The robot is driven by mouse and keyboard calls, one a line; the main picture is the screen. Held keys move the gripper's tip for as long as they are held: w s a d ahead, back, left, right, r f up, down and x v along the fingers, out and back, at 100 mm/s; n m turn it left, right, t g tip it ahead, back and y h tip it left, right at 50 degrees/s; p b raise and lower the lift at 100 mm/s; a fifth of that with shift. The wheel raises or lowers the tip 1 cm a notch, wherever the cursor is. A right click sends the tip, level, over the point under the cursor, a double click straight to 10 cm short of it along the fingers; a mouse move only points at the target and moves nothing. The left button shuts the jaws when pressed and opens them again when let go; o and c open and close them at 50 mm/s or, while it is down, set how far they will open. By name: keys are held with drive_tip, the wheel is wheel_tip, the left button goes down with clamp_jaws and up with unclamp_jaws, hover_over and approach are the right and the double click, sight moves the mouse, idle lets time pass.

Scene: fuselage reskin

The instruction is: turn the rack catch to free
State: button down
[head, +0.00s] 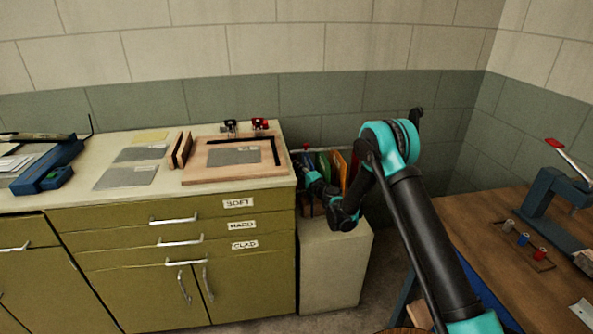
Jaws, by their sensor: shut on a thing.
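The rack (352,165) stands on a pale cabinet in the corner to the right of the bench and holds several upright coloured pieces in green, red and orange. My arm reaches over to it from the right, and my gripper (306,163) is at the rack's left end. The gripper is small and dark here and is shut on what appears to be the rack catch. The catch is largely hidden by the gripper and wrist, so which way it is turned cannot be told.
The olive bench with labelled drawers (238,203) stands to the left, with a wooden board (210,175), grey sheets (128,177) and red and black clamps at its back. A blue tool (45,170) lies far left. A brown table (500,230) with spools and a blue press stands right.

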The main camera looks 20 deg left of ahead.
idle(0.3)
drive_tip(key=c, duration=1.2)
unclamp_jaws()
drive_tip(key=shift+v, duration=3.8)
